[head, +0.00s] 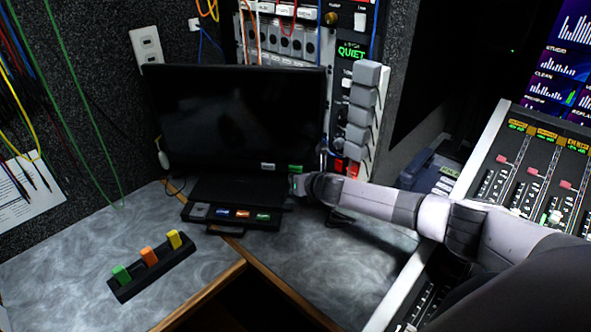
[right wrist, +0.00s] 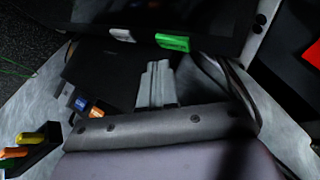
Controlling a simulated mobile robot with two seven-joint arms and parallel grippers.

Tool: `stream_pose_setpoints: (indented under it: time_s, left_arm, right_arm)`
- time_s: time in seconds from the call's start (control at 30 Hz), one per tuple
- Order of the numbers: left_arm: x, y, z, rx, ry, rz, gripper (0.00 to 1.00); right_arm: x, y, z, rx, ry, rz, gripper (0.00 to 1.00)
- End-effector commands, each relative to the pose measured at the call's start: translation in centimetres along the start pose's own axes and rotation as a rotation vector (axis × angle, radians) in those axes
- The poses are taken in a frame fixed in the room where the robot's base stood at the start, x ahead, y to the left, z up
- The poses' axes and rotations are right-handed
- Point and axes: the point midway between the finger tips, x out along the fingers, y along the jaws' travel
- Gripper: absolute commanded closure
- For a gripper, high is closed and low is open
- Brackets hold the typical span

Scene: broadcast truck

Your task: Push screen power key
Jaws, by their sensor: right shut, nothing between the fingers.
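The dark, blank screen (head: 240,115) stands at the back of the desk. On its lower edge are a white key (head: 268,166) and a green key (head: 295,168). I cannot tell by lettering which is the power key. In the right wrist view the green key (right wrist: 172,42) and white key (right wrist: 122,35) lie just beyond my fingertips. My right gripper (head: 295,184) is just below the green key; its fingers (right wrist: 157,66) are shut and empty, pointing at the screen's lower edge, with a small gap visible. My left gripper is not in view.
A black key box (head: 235,215) with coloured keys sits before the screen. A strip (head: 152,268) with green, orange and yellow blocks lies front left. A grey handset unit (head: 430,172) and a fader console (head: 520,170) stand to the right. Cables hang at left.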

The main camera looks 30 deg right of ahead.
Motion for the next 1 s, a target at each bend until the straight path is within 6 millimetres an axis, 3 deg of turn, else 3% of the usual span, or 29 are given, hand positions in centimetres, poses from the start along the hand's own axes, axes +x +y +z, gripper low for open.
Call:
stream_pose_setpoints:
  time_s: [0.7, 1.0]
  left_arm:
    - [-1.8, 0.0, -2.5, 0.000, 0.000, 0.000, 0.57]
    - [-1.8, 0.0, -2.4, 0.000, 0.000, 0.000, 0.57]
  right_arm:
    - [-4.1, 3.0, -2.9, -0.001, 0.002, 0.001, 1.00]
    - [-4.2, 3.1, -3.1, 0.000, 0.000, 0.000, 1.00]
